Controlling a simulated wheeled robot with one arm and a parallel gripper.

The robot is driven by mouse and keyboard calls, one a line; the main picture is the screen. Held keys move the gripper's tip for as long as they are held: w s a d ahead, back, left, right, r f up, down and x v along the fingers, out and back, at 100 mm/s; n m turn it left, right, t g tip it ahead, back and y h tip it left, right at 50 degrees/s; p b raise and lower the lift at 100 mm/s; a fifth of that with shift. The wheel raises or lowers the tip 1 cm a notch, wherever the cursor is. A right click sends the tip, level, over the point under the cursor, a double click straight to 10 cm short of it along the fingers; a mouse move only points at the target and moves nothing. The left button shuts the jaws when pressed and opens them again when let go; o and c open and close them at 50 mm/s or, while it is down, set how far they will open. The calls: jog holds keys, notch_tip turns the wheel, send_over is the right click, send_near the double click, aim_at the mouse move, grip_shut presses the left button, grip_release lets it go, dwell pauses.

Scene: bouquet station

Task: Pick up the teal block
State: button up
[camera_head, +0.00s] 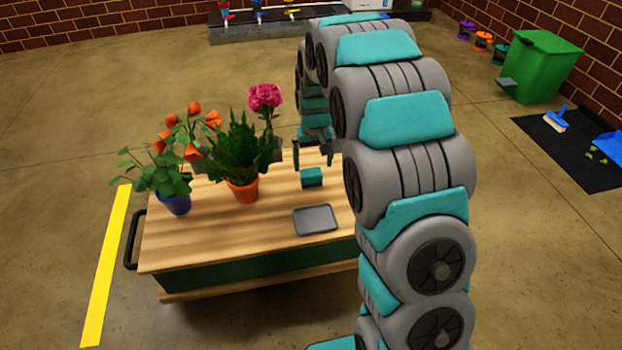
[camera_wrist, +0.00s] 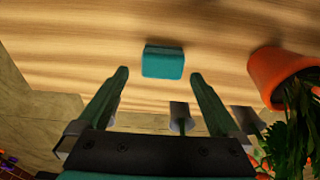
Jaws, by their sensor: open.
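The teal block (camera_head: 312,177) sits on the wooden top of the cart (camera_head: 270,238), right of the potted plants. In the wrist view the teal block (camera_wrist: 163,62) lies just beyond the fingertips, roughly centred between them. My gripper (camera_head: 313,154) hangs at the back of the block in the head view, seemingly above the top. In the wrist view my gripper (camera_wrist: 159,72) has its two fingers spread wide with nothing between them. My arm hides the cart's right part in the head view.
A grey tray (camera_head: 316,219) lies in front of the block. The orange pot also shows in the wrist view (camera_wrist: 277,72).

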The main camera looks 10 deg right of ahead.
aim_at(311, 172)
jog(key=f, duration=0.4)
jog(key=w+f, duration=0.1)
jog(key=f, duration=0.1)
jog(key=shift+a+f+b, duration=0.2)
jog(key=shift+b, duration=0.15)
jog(key=shift+c, duration=0.4)
jog(key=c, duration=1.2)
jog(key=shift+r, duration=0.1)
jog(key=shift+c, duration=0.2)
jog(key=shift+r, duration=0.5)
notch_tip(311, 172, up, 3)
jog(key=shift+f, duration=0.15)
jog(key=s+d, duration=0.1)
jog(key=s, duration=0.4)
jog(key=s+d+p, duration=0.1)
jog(key=s+d, duration=0.1)
jog(key=s, duration=0.3)
jog(key=s+d+r, duration=0.1)
jog(key=s+d, duration=0.1)
jog(key=s, duration=0.3)
jog(key=shift+s+r, duration=0.1)
jog(key=shift+s, duration=0.05)
